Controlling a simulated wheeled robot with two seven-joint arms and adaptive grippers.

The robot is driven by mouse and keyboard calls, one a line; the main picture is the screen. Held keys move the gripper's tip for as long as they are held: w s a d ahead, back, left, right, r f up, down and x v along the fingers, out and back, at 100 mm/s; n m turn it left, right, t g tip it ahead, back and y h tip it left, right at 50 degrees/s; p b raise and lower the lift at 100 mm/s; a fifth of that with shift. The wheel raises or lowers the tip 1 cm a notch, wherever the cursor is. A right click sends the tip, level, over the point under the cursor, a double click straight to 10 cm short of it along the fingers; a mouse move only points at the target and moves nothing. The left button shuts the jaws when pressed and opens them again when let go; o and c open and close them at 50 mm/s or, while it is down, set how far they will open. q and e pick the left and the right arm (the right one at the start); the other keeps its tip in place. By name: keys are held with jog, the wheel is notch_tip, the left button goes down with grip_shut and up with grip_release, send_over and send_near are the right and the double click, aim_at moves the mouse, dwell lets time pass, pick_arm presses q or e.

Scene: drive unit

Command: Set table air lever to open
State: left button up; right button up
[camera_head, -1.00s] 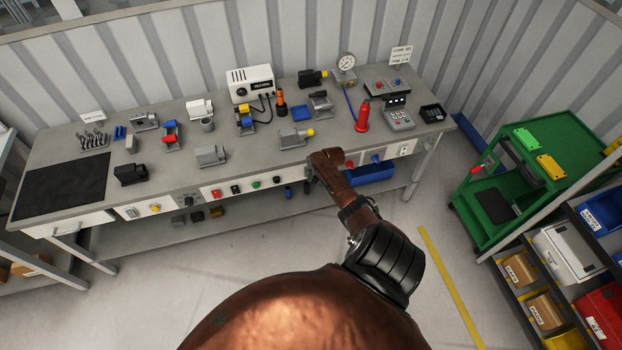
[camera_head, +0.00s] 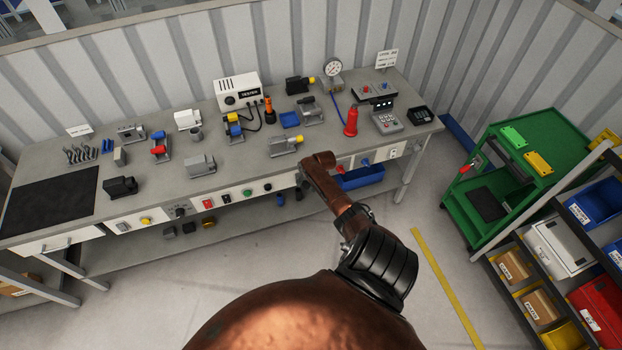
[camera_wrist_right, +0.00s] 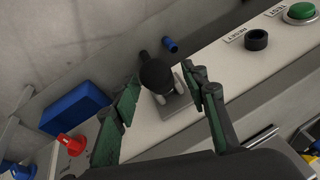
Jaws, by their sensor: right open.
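In the right wrist view, a lever with a black ball knob (camera_wrist_right: 157,76) stands on a grey plate on the bench's white front panel. My right gripper (camera_wrist_right: 163,82) is open, with one finger on each side of this lever. I cannot tell whether either finger touches it. A red handle (camera_wrist_right: 72,143) and a blue handle (camera_wrist_right: 22,170) sit farther left on the panel. No label naming the air lever is readable. In the head view, my wrist hides the black-knobbed lever and the fingers; the red handle (camera_head: 339,169) shows just right of it. My left gripper is out of view.
A blue bin (camera_head: 362,178) is below the panel. A green cart (camera_head: 530,160) stands right, with clear floor between.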

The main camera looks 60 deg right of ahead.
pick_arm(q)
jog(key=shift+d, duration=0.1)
pick_arm(e)
jog(key=v, duration=1)
jog(key=shift+s+r, duration=0.2)
jog(key=shift+r, duration=0.15)
jog(key=shift+a, duration=0.1)
